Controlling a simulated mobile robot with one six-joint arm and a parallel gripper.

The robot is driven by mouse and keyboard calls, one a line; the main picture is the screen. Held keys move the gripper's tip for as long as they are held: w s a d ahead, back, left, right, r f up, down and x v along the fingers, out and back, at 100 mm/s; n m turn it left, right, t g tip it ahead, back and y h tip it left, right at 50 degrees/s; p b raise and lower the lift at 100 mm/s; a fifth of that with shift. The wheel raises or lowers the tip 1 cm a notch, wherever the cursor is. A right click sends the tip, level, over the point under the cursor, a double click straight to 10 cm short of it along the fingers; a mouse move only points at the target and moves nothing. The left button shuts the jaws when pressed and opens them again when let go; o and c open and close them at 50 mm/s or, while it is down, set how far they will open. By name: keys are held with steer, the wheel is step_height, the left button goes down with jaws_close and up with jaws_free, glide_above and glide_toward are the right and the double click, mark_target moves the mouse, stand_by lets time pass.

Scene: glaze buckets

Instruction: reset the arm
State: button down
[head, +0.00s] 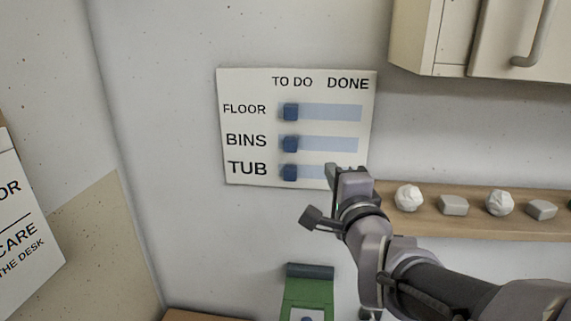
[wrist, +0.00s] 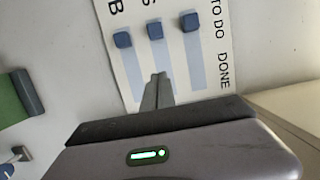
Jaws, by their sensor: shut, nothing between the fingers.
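My gripper (head: 333,170) is shut and empty, raised in front of the lower right of the wall board. In the wrist view its closed fingers (wrist: 158,90) point toward the board, near the lower end of the slider tracks. The board (head: 248,80) reads TO DO and DONE, with rows FLOOR, BINS and TUB. Each row has a blue slider block at the TO DO side: FLOOR (head: 291,111), BINS (head: 291,143) and TUB (head: 290,172). My gripper hides the right end of the TUB track. Whether the fingertips touch the board I cannot tell.
A wooden shelf (head: 450,222) with several white and grey lumps stands right of my gripper. A cream cabinet (head: 420,35) hangs above it. A green object with a dark top (head: 308,292) is below the board. The wall left of the board is bare.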

steer(key=shift+d, duration=0.15)
steer(key=s+a+f+n+g, duration=0.1)
steer(key=s+f+n+g, duration=0.3)
steer(key=s, duration=0.4)
steer(key=s+a+f+n+g+y, duration=0.1)
steer(key=s+f+n+g, duration=0.3)
steer(key=s, duration=0.5)
steer(key=s+a+f+n+g, duration=0.1)
steer(key=s+f+n+g, duration=0.3)
steer(key=s+f, duration=0.4)
steer(key=shift+s+n, duration=0.6)
steer(key=shift+s, duration=0.15)
